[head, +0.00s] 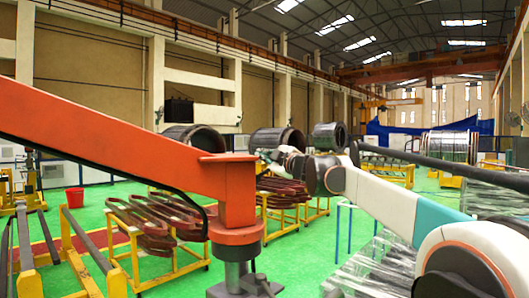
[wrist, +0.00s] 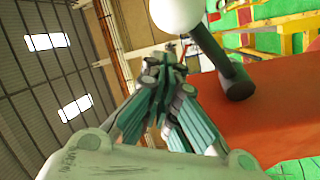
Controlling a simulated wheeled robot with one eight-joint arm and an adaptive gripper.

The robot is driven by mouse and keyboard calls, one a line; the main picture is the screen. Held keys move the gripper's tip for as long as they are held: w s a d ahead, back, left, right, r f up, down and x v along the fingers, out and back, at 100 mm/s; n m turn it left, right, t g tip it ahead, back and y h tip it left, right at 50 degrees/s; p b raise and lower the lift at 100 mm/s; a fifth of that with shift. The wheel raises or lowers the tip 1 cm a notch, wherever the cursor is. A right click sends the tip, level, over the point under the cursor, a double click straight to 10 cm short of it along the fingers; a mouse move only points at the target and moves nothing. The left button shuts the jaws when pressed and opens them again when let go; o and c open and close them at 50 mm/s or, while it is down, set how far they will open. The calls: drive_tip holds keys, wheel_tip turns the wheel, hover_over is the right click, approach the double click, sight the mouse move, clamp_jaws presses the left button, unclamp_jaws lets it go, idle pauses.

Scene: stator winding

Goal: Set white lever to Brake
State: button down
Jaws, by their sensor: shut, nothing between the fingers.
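The lever shows in the wrist view as a dark rod (wrist: 214,55) with a white ball knob (wrist: 176,13) at the top edge, partly cut off. It rises from the orange-red machine surface (wrist: 255,125). My gripper (wrist: 165,68) has its fingers shut and empty. In the picture the fingertips lie just below the knob and left of the rod; I cannot tell whether they touch it. In the head view my gripper (head: 268,156) is small, beside the end of the orange machine arm (head: 120,128). The lever and any Brake marking cannot be made out there.
The orange machine arm spans the left foreground and ends above a grey post (head: 240,272). Yellow racks with dark red coils (head: 160,218) stand behind it. Large dark cylinders (head: 195,137) stand farther back.

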drive_tip(key=shift+w+d+f, duration=0.1)
drive_tip(key=shift+d+f, duration=0.15)
drive_tip(key=shift+d, duration=0.25)
drive_tip(key=shift+w+d+f, duration=0.1)
drive_tip(key=shift+d+f, duration=0.15)
drive_tip(key=shift+d, duration=0.25)
drive_tip(key=shift+s+d, duration=0.1)
drive_tip(key=shift+d, duration=0.05)
drive_tip(key=shift+d+f+m, duration=0.2)
drive_tip(key=shift+f+m, duration=0.05)
drive_tip(key=shift+m, duration=0.35)
wheel_tip(320, 180, down, 6)
drive_tip(key=w+d+m+t+h+b, duration=0.1)
drive_tip(key=m+b, duration=0.4)
drive_tip(key=m, duration=0.5)
drive_tip(key=shift+w+d+f+t, duration=0.25)
drive_tip(key=shift+w+d+t, duration=0.1)
drive_tip(key=shift+d+t, duration=0.3)
